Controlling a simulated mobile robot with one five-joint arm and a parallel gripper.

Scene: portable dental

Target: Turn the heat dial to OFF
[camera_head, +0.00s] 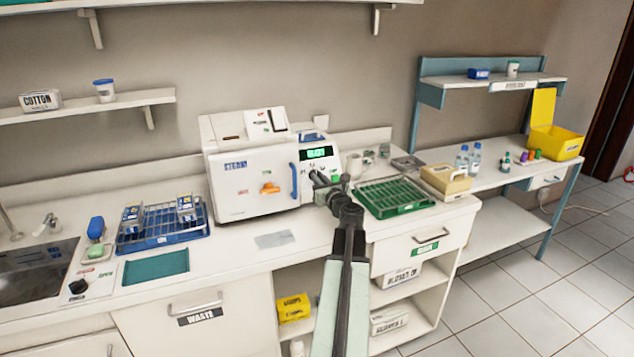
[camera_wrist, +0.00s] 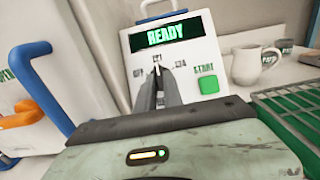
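The white sterilizer (camera_head: 250,195) stands on the counter, with a control panel on its right front. The panel's green display reads READY in the wrist view (camera_wrist: 167,34). Small dial markings (camera_wrist: 180,64) sit below the display, too blurred to read surely. My gripper (camera_wrist: 158,68) points at the middle of these markings, its two grey fingers close together. The heat dial is hidden by the fingertips, so its setting and whether it is between them cannot be seen. In the head view my gripper (camera_head: 320,178) is in front of the panel.
A green START button (camera_wrist: 208,84) is just right of the fingers. A blue door handle (camera_wrist: 42,85) is to the left. A blue rack (camera_head: 162,240) is at left.

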